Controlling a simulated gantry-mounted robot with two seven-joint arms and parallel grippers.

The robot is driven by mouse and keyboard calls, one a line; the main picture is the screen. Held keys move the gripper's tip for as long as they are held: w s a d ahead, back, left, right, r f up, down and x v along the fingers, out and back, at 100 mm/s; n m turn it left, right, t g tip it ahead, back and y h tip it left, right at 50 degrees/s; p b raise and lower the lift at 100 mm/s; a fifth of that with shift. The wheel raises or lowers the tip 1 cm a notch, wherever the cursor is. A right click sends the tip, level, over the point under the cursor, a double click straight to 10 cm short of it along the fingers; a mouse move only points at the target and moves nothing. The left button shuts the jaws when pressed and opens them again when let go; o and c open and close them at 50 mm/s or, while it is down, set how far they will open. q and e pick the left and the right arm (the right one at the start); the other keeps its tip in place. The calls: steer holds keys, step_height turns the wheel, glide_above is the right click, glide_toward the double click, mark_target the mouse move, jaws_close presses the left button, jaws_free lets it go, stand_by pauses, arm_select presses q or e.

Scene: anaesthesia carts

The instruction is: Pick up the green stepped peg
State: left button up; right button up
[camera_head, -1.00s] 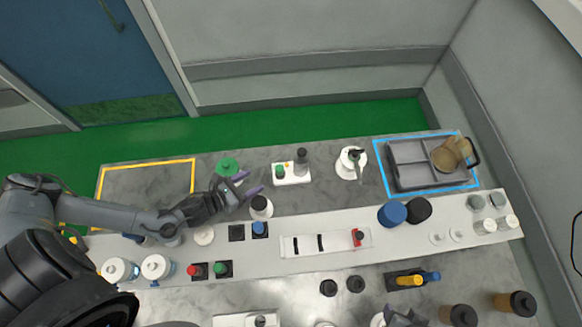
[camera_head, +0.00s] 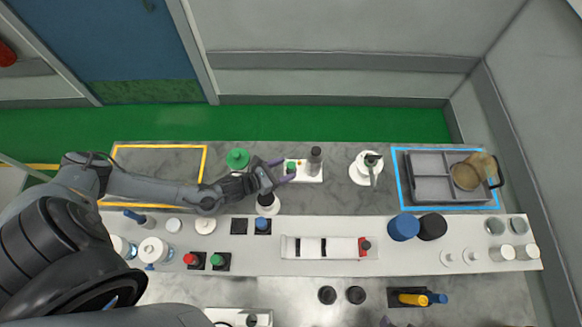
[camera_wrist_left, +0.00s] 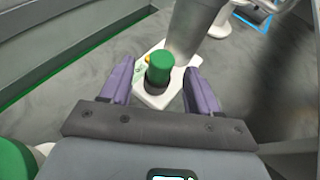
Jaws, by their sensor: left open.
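The green peg (camera_head: 291,166) stands upright in a small white holder (camera_head: 305,177) on the grey back part of the bench. In the left wrist view it is a green cylinder (camera_wrist_left: 159,67) with a dark part below it. My left gripper (camera_head: 283,170) is open, with its purple fingers at the left end of the holder. In the left wrist view the open fingers (camera_wrist_left: 160,82) point toward the holder, one on each side of the peg, with clear gaps. I cannot tell how high the fingertips are above the holder.
A grey cylinder (camera_head: 315,160) stands beside the peg in the same holder. A green knobbed disc (camera_head: 237,158) lies left of the gripper. A white-based black knob (camera_head: 267,201) is just in front. A grey tray (camera_head: 432,190) stands at the right, inside a blue outline.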

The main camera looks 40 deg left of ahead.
mark_target(288, 168)
arm_select(q)
steer(key=shift+x, duration=1.8)
steer(key=c, duration=1.1)
steer(key=shift+r, duration=0.1)
